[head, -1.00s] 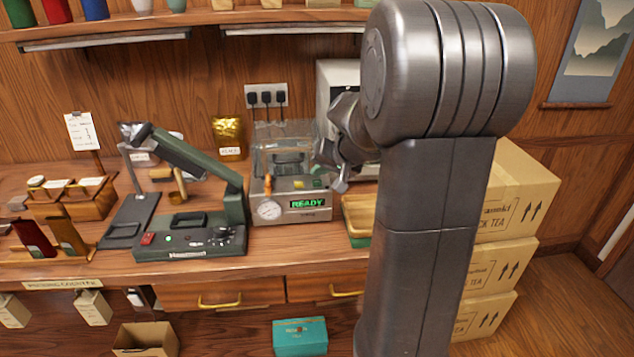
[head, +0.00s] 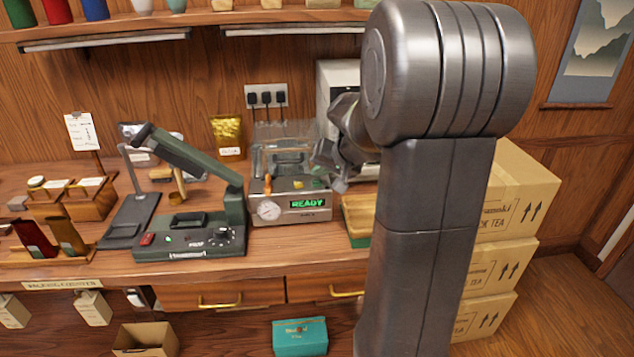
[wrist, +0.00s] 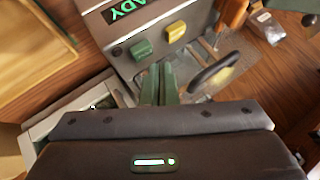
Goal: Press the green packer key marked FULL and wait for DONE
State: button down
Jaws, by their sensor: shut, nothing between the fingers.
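The packer (head: 262,208) stands on the counter, and its green display (head: 307,204) reads READY. In the wrist view part of the display (wrist: 128,9) shows at the top. Below it are a green key (wrist: 140,50) and a yellow key (wrist: 175,31); no lettering is readable on either. My gripper (wrist: 160,68) is shut and empty, its fingertips just beyond the green key's lower right side in the picture. They look apart from it, though the height between them is hard to judge. In the head view my gripper (head: 340,186) is at the packer's right side, partly hidden by my arm.
A dark green machine with a raised lever (head: 190,240) stands left of the packer. A wooden tray (head: 358,215) lies right of it, near the cartons (head: 510,215). A black handle (wrist: 215,72) and an orange handle (wrist: 233,12) are close by in the wrist view.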

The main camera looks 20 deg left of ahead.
jog(key=shift+f, duration=0.15)
dwell(0.3)
jog(key=shift+f+b, duration=0.3)
jog(key=shift+b, duration=0.25)
jog(key=shift+f+b, duration=0.5)
jog(key=shift+b, duration=0.05)
dwell(0.3)
jog(key=shift+r, duration=0.1)
jog(key=shift+r+p, duration=0.55)
jog(key=shift+r, duration=0.25)
jog(key=shift+r+p, duration=1.7)
jog(key=shift+r, duration=0.85)
